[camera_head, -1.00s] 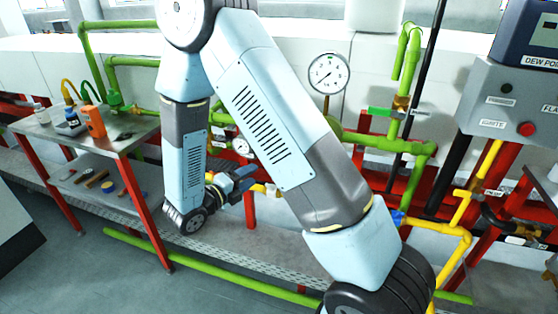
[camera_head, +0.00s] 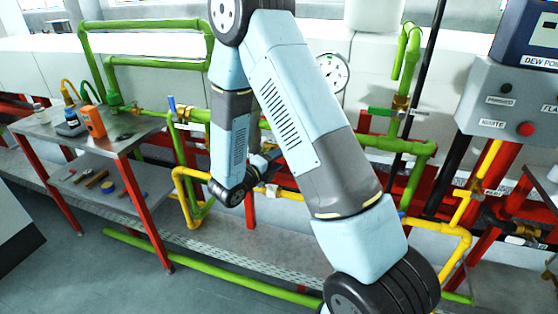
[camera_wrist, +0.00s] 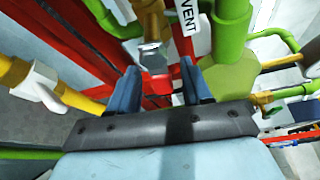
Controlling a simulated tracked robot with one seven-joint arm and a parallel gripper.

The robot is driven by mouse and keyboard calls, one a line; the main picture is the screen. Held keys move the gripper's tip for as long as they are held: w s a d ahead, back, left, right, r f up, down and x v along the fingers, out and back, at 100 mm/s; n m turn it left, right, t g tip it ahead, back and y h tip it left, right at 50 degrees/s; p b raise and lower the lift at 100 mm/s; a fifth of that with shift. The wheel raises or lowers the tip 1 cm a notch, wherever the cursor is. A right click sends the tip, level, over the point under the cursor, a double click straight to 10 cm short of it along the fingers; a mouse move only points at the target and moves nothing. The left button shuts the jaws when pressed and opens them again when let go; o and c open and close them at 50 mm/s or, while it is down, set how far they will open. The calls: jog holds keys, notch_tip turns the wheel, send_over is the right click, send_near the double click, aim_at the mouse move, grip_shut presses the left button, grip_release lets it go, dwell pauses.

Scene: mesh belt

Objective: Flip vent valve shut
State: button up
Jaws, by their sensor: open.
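In the wrist view, a white label reading VENT (camera_wrist: 188,18) sits beside a brass fitting (camera_wrist: 148,10). A grey metal piece (camera_wrist: 152,55) extends from that fitting toward my gripper (camera_wrist: 160,86). The gripper's two blue fingers are apart, with nothing gripped between them. The grey piece lies just beyond the gap between the fingertips; I cannot tell whether it touches them. The vent valve's handle position is unclear from this angle. In the head view, the fingers and the vent label are mostly hidden behind my arm.
A yellow pipe with a white handle (camera_wrist: 38,88) is at the wrist view's left; green pipes (camera_wrist: 232,35) stand at right. In the head view, a blue-handled valve (camera_head: 172,105) and pressure gauge (camera_head: 333,72) flank my arm. A side table (camera_head: 125,128) stands at left.

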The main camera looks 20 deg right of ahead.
jog(key=shift+w+d, duration=0.1)
jog(key=shift+d, duration=0.1)
jog(key=shift+c, duration=0.4)
grip_shut()
jog(key=shift+d, duration=0.1)
